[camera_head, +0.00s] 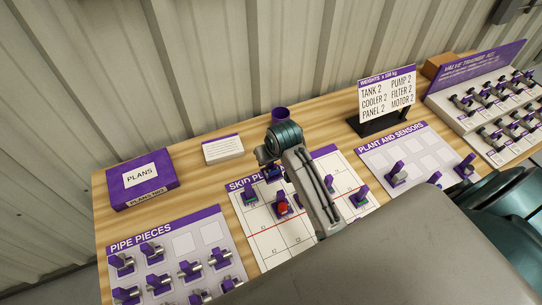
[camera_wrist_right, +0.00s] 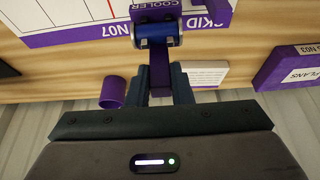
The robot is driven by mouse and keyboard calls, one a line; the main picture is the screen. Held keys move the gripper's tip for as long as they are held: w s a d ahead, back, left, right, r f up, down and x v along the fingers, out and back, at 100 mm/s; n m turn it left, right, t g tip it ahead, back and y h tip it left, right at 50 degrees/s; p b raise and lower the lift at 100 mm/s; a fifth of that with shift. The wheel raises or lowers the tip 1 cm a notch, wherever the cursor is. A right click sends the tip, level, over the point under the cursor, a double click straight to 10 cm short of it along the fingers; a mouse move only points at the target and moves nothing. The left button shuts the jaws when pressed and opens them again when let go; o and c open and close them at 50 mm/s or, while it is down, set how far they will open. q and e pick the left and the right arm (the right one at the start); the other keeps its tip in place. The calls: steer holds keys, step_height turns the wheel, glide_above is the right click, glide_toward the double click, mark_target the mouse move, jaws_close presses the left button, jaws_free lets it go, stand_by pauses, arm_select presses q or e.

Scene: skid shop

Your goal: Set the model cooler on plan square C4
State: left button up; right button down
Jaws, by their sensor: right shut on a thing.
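The model cooler (camera_wrist_right: 157,31), a blue cylinder with grey ends and a purple handle marked COOLER, is in my right gripper (camera_wrist_right: 168,85). The gripper is shut on its handle in the right wrist view. In the head view my right gripper (camera_head: 268,161) is over the far edge of the skid plan board (camera_head: 268,245), and a bit of the blue cooler (camera_head: 272,175) shows below it. Whether the cooler touches the board cannot be told. My arm hides the middle of the board, and square C4 cannot be made out. My left gripper is not in view.
A red model (camera_head: 283,208) and other purple-based models (camera_head: 250,197) stand on the board. A purple cup (camera_head: 280,114), a white card block (camera_head: 223,149) and a plans box (camera_head: 142,180) are behind it. A weights sign (camera_head: 387,94) stands at the back right.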

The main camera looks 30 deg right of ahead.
mark_target(271, 167)
steer(key=shift+f+b, duration=0.7)
steer(key=shift+f, duration=1.6)
steer(key=shift+f, duration=0.15)
steer(key=shift+f, duration=1.7)
steer(key=shift+p, duration=0.35)
steer(key=shift+f, duration=0.7)
